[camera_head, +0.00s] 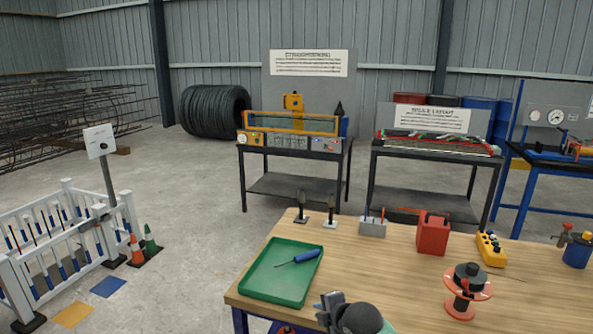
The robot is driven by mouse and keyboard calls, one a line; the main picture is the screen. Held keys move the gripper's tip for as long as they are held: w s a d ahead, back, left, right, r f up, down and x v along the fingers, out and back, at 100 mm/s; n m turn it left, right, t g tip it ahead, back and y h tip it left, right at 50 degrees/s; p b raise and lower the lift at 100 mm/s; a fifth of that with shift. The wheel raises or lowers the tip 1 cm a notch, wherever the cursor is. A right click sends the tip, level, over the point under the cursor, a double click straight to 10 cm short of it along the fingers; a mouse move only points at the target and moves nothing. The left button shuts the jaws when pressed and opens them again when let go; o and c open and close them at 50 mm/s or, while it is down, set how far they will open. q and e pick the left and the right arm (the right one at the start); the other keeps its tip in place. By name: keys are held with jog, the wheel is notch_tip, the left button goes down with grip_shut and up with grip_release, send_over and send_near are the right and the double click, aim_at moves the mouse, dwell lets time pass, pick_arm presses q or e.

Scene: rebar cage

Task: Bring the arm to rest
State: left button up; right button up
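My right gripper (329,302) shows at the bottom middle, at the near edge of the wooden workbench (400,290), just below the green tray. Its grey fingers are small and partly hidden by my rounded dark wrist, so I cannot tell if they are open or shut. I see nothing clearly held in it. My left gripper is not in view.
A green tray (262,287) holds a blue-handled screwdriver (299,257). A red box (433,233), a yellow button box (490,249) and an orange spool (466,290) stand on the bench. A white fence (65,235) and cones (137,250) are at left.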

jog(key=s+d+f+m+g+h, duration=0.2)
jog(key=s+d+f+m, duration=0.4)
jog(key=s, duration=0.7)
jog(key=s+d+f+m+g+h, duration=0.15)
jog(key=s+d+f+m, duration=0.25)
jog(key=s+m, duration=0.7)
jog(key=s+d+f+m+g+h, duration=0.25)
jog(key=s+d+f+m, duration=0.2)
jog(key=s, duration=1.15)
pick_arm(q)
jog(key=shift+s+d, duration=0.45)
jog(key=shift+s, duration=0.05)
pick_arm(e)
jog(key=s+a+f+g, duration=0.1)
jog(key=s+f, duration=0.1)
jog(key=f, duration=1.7)
jog(key=s+a+f+n+g+y, duration=0.1)
jog(key=s+a+f, duration=0.1)
jog(key=f, duration=1.8)
jog(key=shift+s+f+y, duration=0.25)
jog(key=shift+y, duration=0.05)
